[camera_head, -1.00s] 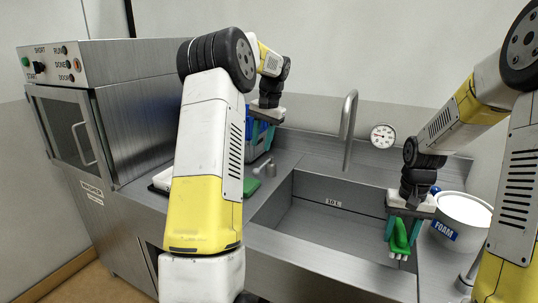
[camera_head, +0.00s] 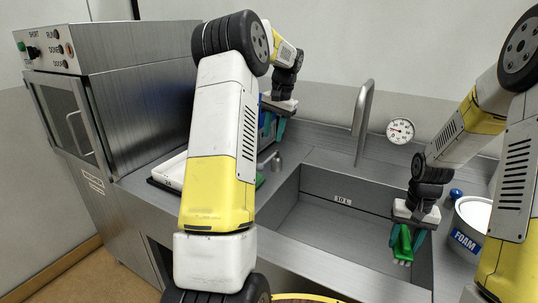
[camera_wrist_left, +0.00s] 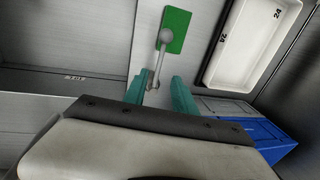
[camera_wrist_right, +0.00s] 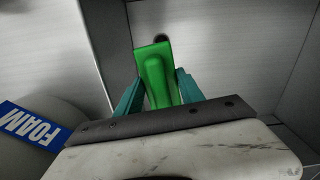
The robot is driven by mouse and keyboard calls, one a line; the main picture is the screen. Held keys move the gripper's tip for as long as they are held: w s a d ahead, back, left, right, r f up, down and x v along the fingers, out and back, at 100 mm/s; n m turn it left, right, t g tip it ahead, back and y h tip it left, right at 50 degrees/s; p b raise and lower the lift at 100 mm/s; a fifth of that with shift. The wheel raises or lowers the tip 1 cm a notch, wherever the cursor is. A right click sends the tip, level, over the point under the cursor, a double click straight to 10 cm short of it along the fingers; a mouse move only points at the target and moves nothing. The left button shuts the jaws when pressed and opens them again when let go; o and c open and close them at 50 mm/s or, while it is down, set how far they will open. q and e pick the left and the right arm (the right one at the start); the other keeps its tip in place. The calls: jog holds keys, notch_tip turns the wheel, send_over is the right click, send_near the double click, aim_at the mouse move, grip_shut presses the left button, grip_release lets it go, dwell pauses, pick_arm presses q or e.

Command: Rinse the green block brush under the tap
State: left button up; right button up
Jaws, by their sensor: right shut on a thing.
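The green block brush (camera_head: 402,243) is in my right gripper (camera_head: 408,236), bristles down over the right part of the sink (camera_head: 320,222). In the right wrist view the brush (camera_wrist_right: 156,72) sits between both fingers. The tap's curved spout (camera_head: 362,125) stands at the sink's back edge, left of the brush and apart from it. My left gripper (camera_head: 273,127) is open above the counter left of the sink. In the left wrist view a ball-ended lever (camera_wrist_left: 164,42) shows between its fingers; contact cannot be told.
A FOAM bucket (camera_head: 468,235) stands right of the sink. A dial gauge (camera_head: 400,131) is behind it. A white tray (camera_head: 170,168) lies left, near the dryer hood machine (camera_head: 130,100). Blue crates (camera_wrist_left: 262,132) and a green pad (camera_wrist_left: 174,30) are near my left gripper.

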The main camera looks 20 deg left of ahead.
aim_at(268, 159)
pick_arm(q)
jog(key=f, duration=0.3)
jog(key=a+f, duration=0.1)
jog(key=f, duration=0.5)
jog(key=shift+w+a+f, duration=0.1)
jog(key=shift+a+f, duration=0.05)
jog(key=shift+a, duration=0.25)
jog(key=shift+c, duration=0.4)
grip_shut()
dwell(0.4)
